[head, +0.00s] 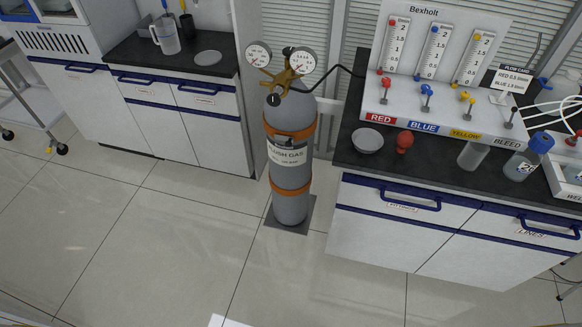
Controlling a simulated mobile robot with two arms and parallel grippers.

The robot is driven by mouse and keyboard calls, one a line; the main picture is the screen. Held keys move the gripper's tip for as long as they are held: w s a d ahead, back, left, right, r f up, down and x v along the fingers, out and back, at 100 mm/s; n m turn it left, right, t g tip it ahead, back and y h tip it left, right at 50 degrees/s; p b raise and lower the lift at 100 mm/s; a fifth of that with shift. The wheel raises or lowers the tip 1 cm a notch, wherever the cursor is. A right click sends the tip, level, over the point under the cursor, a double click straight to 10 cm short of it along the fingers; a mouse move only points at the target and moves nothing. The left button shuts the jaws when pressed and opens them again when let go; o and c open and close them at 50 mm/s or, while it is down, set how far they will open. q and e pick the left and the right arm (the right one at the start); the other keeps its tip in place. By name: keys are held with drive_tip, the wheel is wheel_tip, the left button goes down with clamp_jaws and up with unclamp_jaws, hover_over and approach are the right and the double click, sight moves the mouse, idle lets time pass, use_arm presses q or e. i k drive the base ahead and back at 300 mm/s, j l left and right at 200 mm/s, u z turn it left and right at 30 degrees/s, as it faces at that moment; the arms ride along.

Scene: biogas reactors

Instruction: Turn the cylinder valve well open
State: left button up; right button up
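The grey gas cylinder (291,185) stands upright on a dark square base plate, held by orange bands. Its label reads something like "FLUSH GAS". A brass regulator (285,78) with two round gauges, left gauge (258,54) and right gauge (302,62), sits on its top. A small black knob (288,51) shows between the gauges and another dark knob (273,100) at the front of the neck. I cannot tell which is the cylinder valve or how far it is turned. Neither of my grippers is in view.
A right counter (350,150) carries the Bexholt flow panel (440,105), a white bowl (367,140), a red bulb (404,142) and bottles. A left counter (120,50) holds a jug (166,36). A black hose runs from the regulator to the panel.

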sight(286, 52)
drive_tip(key=i+u, duration=0.15)
drive_tip(key=u, duration=0.25)
drive_tip(key=i+l+u, duration=0.1)
drive_tip(key=u, duration=0.25)
drive_tip(key=i+l+u, duration=0.1)
drive_tip(key=u, duration=0.3)
drive_tip(key=l, duration=0.1)
